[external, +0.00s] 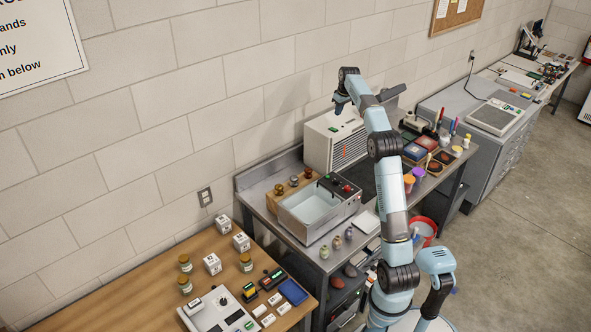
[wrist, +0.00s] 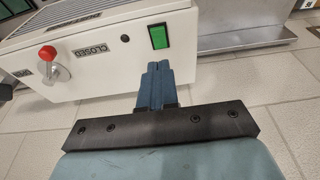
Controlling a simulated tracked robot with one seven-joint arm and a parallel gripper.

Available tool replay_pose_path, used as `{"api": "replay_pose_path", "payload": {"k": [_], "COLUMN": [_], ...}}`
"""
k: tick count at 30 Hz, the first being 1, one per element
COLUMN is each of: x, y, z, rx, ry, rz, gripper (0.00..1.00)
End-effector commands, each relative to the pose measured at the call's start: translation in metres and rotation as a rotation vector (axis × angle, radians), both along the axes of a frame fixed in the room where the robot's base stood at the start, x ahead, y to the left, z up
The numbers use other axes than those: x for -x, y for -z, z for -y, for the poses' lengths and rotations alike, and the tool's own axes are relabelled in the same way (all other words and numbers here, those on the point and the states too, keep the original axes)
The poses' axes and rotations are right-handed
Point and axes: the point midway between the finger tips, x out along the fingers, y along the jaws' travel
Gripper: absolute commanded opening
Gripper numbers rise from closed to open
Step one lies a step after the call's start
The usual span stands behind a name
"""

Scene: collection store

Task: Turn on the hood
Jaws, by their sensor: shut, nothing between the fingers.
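The hood looks to be the white box with a slatted front (external: 335,142) standing on the grey bench against the wall. In the wrist view a white housing (wrist: 95,60) fills the upper left, with a green switch (wrist: 158,36) on its face. My gripper (external: 341,106) is over the top of the white box in the external view. In the wrist view my gripper (wrist: 156,68) has its blue fingers together and empty, with the tips just below the green switch in the picture. I cannot tell whether they touch the housing.
A grey basin unit (external: 320,208) stands left of the hood. Pots, cups and brushes crowd the bench to the right. The wall is close behind.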

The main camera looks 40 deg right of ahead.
Motion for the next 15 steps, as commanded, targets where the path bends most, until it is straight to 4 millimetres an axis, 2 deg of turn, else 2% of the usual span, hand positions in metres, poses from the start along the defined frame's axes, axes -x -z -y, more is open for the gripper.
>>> {"api": "replay_pose_path", "payload": {"k": [6, 15], "x": [-0.009, -0.008], "y": [0.039, 0.078], "z": [0.000, 0.000], "rx": [-0.001, -0.001], "ry": [0.000, 0.001], "rz": [-0.003, -0.001], "gripper": [0.00, 0.00]}}
